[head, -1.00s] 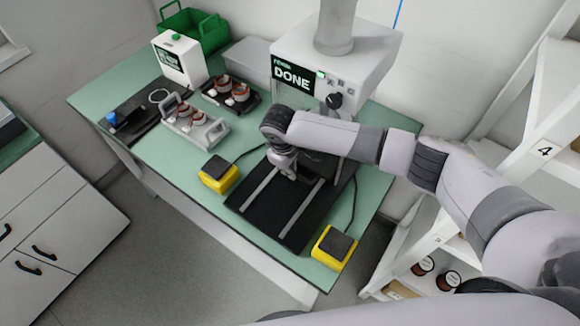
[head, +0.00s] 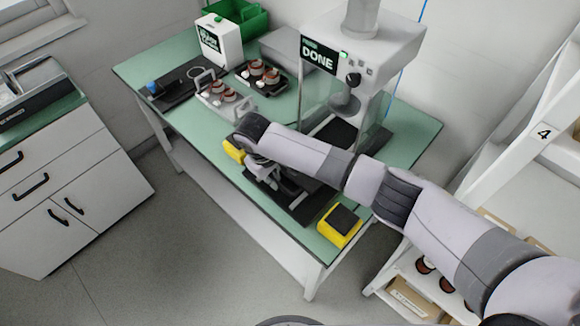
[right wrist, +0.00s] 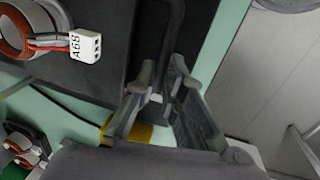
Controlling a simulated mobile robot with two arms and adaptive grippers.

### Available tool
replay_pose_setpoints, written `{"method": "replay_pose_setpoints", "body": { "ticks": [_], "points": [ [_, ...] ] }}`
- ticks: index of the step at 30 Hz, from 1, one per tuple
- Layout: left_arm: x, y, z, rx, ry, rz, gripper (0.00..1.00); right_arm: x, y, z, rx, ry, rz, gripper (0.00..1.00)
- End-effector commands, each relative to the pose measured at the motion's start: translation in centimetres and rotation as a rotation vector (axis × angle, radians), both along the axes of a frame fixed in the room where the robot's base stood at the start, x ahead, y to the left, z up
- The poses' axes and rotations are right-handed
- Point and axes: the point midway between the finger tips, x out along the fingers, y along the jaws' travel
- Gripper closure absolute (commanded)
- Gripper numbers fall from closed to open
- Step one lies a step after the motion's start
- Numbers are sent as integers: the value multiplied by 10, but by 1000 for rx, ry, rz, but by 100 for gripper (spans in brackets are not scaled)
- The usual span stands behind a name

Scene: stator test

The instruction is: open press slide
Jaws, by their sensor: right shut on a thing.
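The white press (head: 385,45) stands at the back right of the green table, its display reading DONE. Its black rail base (head: 306,212) reaches out to the front edge. My right gripper (head: 264,172) is low over the front part of this base, in front of the press. In the right wrist view its fingers (right wrist: 163,75) are shut on the dark bar handle (right wrist: 176,28) of the slide. The dark slide plate (right wrist: 105,60) carries a stator (right wrist: 30,35) with a white connector marked A68. My arm hides much of the slide in the head view. My left gripper is not in view.
Yellow pedal-like boxes flank the rails, one at the right (head: 340,225) and one partly hidden at the left (head: 233,151). A grey stator tray (head: 240,108), a black tray (head: 283,88) and a green bin (head: 250,22) stand at the left and back. A shelf is at right.

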Motion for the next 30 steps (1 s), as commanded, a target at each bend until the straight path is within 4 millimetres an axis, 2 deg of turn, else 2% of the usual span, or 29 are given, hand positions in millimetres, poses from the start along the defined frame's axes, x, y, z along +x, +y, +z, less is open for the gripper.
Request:
{"method": "replay_pose_setpoints", "body": {
  "ticks": [1,3,7,11,18,22,23,30],
  "points": [
    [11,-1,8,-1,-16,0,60,-9,7,2,0,9,1,100],
    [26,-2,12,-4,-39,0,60,-16,14,1,-1,8,1,100],
    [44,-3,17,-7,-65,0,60,-24,22,0,-2,6,0,100],
    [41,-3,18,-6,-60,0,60,-28,26,-1,-2,6,-1,100],
    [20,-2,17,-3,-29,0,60,-29,26,-2,-3,5,-2,100],
    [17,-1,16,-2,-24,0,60,-29,26,-3,-3,4,-2,100],
    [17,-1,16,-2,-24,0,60,-29,26,-3,-3,4,-2,89],
    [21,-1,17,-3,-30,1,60,-28,27,-2,-2,3,-2,73]
  ]
}}
